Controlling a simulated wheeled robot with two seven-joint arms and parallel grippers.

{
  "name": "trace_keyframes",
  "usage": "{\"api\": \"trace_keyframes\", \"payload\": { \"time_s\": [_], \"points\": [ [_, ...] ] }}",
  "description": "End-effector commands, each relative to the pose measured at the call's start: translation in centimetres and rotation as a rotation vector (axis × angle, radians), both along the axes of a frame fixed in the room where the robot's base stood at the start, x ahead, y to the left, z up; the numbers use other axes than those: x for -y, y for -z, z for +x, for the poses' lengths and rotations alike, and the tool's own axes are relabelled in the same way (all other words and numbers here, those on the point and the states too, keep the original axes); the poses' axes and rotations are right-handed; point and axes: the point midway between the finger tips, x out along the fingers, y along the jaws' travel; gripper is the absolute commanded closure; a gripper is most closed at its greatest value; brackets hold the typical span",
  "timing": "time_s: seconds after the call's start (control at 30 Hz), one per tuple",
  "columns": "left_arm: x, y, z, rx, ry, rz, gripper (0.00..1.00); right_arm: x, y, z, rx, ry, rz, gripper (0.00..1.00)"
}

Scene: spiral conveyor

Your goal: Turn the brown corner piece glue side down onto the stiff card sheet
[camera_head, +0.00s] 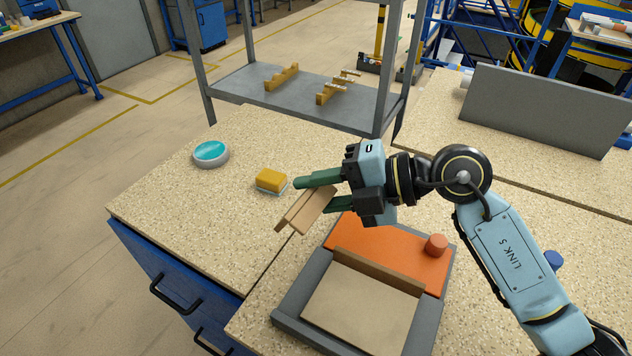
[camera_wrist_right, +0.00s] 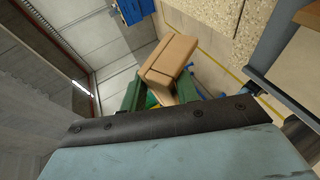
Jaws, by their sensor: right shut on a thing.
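My right gripper (camera_head: 320,193) is shut on the brown corner piece (camera_head: 308,209), holding it in the air to the left of the orange board. The piece is a tan-brown L-shaped strip and is tilted. In the right wrist view the corner piece (camera_wrist_right: 168,62) sits between the green fingers (camera_wrist_right: 156,93). I cannot tell which face carries glue. The stiff card sheet (camera_head: 360,308) lies flat in a grey frame at the front, below and to the right of the held piece. My left gripper is not in view.
An orange board (camera_head: 385,250) with an orange knob (camera_head: 436,245) adjoins the card, with a brown strip (camera_head: 378,268) along the card's far edge. A yellow sponge (camera_head: 271,179) and a round teal-filled dish (camera_head: 211,152) stand on the speckled table. A grey upright panel (camera_head: 540,110) stands back right.

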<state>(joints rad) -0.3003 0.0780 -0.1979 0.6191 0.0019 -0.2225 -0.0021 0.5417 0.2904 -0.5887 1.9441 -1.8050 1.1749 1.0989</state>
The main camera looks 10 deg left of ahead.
Motion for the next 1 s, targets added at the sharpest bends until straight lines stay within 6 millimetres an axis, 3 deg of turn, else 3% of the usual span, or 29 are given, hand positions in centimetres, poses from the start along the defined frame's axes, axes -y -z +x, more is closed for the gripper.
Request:
{"api": "trace_keyframes", "payload": {
  "time_s": [0.03,0.3,0.6,0.8,1.0],
  "points": [
    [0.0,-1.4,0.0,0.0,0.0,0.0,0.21,0.4,-0.4,-0.1,-0.014,-0.002,-0.024,1.0],
    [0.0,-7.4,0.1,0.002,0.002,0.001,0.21,3.3,0.9,-1.6,-0.122,-0.02,-0.192,1.0],
    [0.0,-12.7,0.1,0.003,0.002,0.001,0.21,7.3,2.4,-4.0,-0.242,-0.037,-0.359,1.0],
    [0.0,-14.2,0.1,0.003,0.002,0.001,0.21,8.9,3.1,-5.0,-0.284,-0.042,-0.414,1.0],
    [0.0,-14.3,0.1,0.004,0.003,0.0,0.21,9.2,3.4,-5.2,-0.294,-0.043,-0.425,1.0]
  ]
}}
